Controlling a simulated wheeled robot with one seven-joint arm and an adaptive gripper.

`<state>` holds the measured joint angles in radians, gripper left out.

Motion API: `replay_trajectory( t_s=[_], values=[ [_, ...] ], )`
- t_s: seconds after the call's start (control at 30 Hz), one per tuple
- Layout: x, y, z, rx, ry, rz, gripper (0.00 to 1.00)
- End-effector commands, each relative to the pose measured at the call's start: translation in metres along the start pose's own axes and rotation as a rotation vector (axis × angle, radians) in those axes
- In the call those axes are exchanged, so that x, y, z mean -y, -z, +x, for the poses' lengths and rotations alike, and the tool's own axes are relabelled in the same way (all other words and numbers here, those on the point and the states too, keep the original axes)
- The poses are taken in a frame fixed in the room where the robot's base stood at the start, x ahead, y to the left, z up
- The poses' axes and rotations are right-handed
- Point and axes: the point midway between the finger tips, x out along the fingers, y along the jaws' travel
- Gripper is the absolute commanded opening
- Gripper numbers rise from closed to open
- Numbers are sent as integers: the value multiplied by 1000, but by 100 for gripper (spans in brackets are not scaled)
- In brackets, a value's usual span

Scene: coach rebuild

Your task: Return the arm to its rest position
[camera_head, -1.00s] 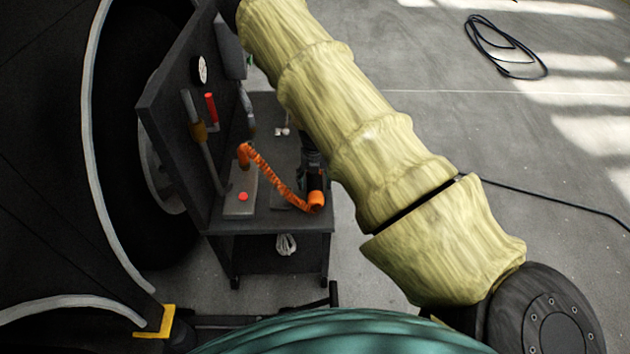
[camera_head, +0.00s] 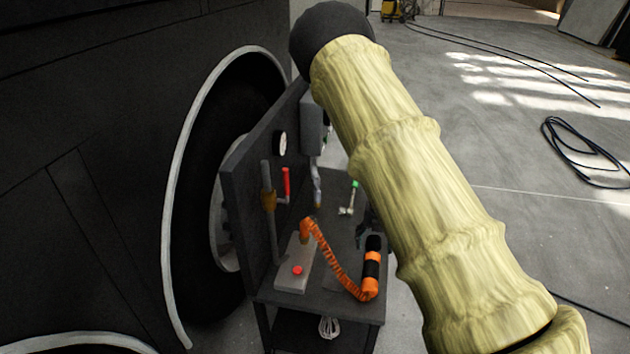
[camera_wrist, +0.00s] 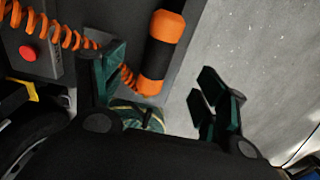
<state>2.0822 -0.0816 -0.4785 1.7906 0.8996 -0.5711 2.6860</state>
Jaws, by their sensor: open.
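My arm, in a pale yellow ribbed sleeve, reaches up and across the head view from the lower right. My gripper shows in the wrist view (camera_wrist: 160,88), with its two dark green fingers spread apart and nothing between them. The fingers are over the edge of the tool cart, close to an orange and black cylinder (camera_wrist: 161,52) that appears beyond them.
The dark cart (camera_head: 320,300) has an upright back panel (camera_head: 240,190), a grey box with a red button (camera_head: 297,270) and an orange coiled hose (camera_head: 335,268). A large dark vehicle (camera_head: 90,150) stands left. Open floor lies right, with a black cable coil (camera_head: 580,155).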

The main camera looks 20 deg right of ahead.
Motion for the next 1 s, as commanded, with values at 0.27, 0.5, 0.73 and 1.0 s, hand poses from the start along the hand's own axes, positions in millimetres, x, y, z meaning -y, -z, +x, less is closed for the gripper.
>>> replay_trajectory(
  t_s=[0.27, 0.5, 0.73, 1.0],
  values=[
    [13, 21, 17, -15, 46, -151, 73],
    [42, 79, 58, -75, 146, -630, 73],
    [63, 135, 87, -147, 201, -1117, 73],
    [77, 205, 110, -231, 205, -1729, 73]
  ],
)
